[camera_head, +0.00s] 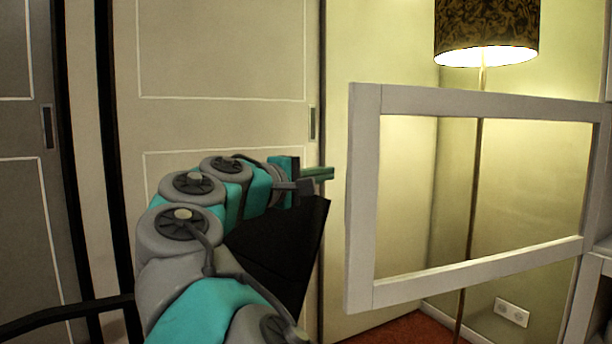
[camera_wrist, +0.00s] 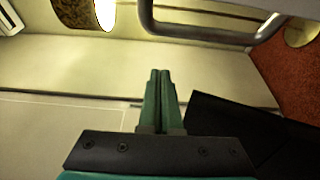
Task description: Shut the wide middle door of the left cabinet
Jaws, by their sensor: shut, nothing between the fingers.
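The wide cabinet door (camera_head: 363,200) is a pale grey frame around a clear pane, through which the wall and lamp pole show. It stands swung open in the right half of the head view, its free edge toward the middle. My gripper (camera_head: 330,174) is shut and empty, a little left of the door's free edge, with a visible gap in the head view. In the wrist view my green fingertips (camera_wrist: 162,75) are together and touch nothing. Most of the cabinet is out of view.
A floor lamp (camera_head: 486,55) with a dark patterned shade stands behind the door. Pale panelled sliding doors (camera_head: 225,50) fill the left and middle background. A wall socket (camera_head: 511,312) is low at the right. A red-brown floor (camera_head: 395,329) shows below.

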